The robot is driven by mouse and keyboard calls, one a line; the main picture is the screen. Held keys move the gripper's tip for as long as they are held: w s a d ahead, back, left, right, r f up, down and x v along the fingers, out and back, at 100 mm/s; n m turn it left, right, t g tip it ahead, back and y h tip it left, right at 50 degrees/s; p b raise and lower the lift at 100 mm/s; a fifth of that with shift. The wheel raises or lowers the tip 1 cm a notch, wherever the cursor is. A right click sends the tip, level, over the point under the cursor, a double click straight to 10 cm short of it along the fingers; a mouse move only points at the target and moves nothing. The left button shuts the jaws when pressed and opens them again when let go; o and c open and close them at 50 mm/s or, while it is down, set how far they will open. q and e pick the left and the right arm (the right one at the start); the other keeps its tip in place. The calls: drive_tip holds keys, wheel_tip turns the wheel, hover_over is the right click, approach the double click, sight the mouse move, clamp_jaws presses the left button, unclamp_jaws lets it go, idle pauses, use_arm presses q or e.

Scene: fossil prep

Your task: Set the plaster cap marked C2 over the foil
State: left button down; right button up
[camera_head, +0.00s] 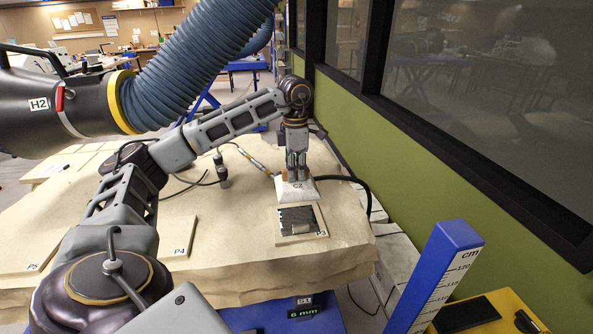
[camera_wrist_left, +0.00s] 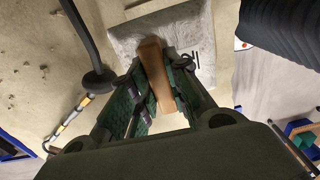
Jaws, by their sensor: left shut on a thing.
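The white plaster cap marked C2 (camera_head: 297,189) is a sloped block just beyond the far edge of the board marked P3 (camera_head: 284,234) in the head view. I cannot tell how high its underside is. The dark grey crinkled foil (camera_head: 297,215) lies on that board, with a tan piece at its near side. My left gripper (camera_head: 296,172) points down and is shut on the cap's tan grip (camera_wrist_left: 158,75). In the left wrist view the pale cap (camera_wrist_left: 192,25) shows beyond the fingers, partly hidden by them. My right gripper is not in view.
Boards marked P4 (camera_head: 177,236) and P5 (camera_head: 20,240) lie left on the paper-covered table (camera_head: 250,268). A thick blue hose marked H2 (camera_head: 195,60) hangs over the table. A black cable and small tool are near the cap. A green wall (camera_head: 440,160) borders the right.

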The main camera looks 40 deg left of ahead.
sight(296, 184)
use_arm(q)
drive_tip(key=shift+s+r, duration=0.1)
drive_tip(key=shift+r, duration=0.05)
drive_tip(key=shift+f, duration=0.3)
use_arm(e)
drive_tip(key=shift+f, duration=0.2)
use_arm(q)
drive_tip(key=shift+f+b, duration=1.45)
drive_tip(key=shift+f, duration=0.1)
drive_tip(key=shift+f+b, duration=0.65)
drive_tip(key=shift+f, duration=0.25)
drive_tip(key=shift+f+b, duration=0.9)
drive_tip(key=shift+f, duration=0.55)
drive_tip(key=shift+f+b, duration=0.35)
drive_tip(key=shift+f, duration=0.25)
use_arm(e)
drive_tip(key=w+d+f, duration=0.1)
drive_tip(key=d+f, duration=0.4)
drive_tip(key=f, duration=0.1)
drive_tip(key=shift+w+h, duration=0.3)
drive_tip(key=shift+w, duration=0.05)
use_arm(q)
drive_tip(key=shift+f, duration=0.2)
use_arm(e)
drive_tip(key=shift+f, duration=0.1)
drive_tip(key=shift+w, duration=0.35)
